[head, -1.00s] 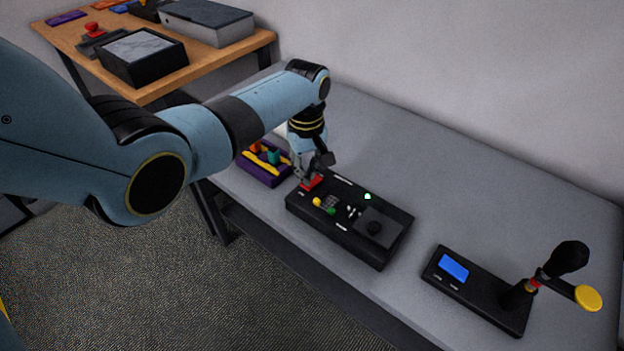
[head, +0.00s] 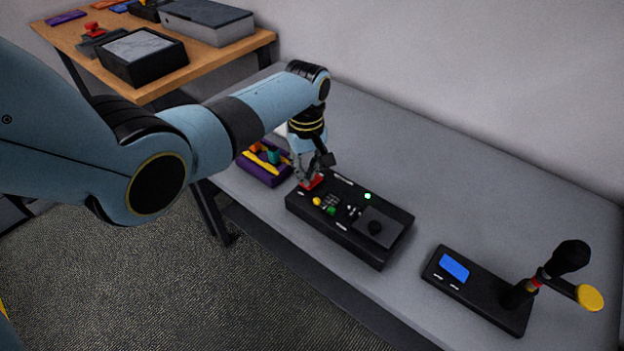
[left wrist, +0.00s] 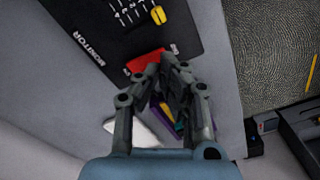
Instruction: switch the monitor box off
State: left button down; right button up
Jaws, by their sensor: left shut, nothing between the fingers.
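The monitor box (head: 362,248) is a black panel on the grey table, with a lit green lamp (head: 367,196), yellow and green knobs, small levers and a dark joystick pad. Its red rocker switch (head: 318,180) is at the far left end. In the left wrist view the red switch (left wrist: 146,62) lies just past the fingertips, near the "MONITOR" lettering on the box (left wrist: 88,25). My left gripper (head: 309,184) is shut and empty, its tips right at the switch; whether they touch it I cannot tell. My right gripper is not in view.
A purple tray (head: 265,178) with coloured pieces sits left of the box, close to my left gripper. A second black device with a blue screen (head: 454,268) and a stalk stands at right. A wooden table (head: 150,92) with boxes is behind left. The grey table behind the box is clear.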

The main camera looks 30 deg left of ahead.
pick_arm(q)
jog(key=shift+f, duration=0.45)
jog(key=shift+f+b, duration=0.6)
jog(key=shift+b, duration=0.15)
dwell(0.3)
notch_tip(320, 180, up, 7)
jog(key=p, duration=0.8)
jog(key=shift+r, duration=0.1)
jog(key=shift+s, duration=0.1)
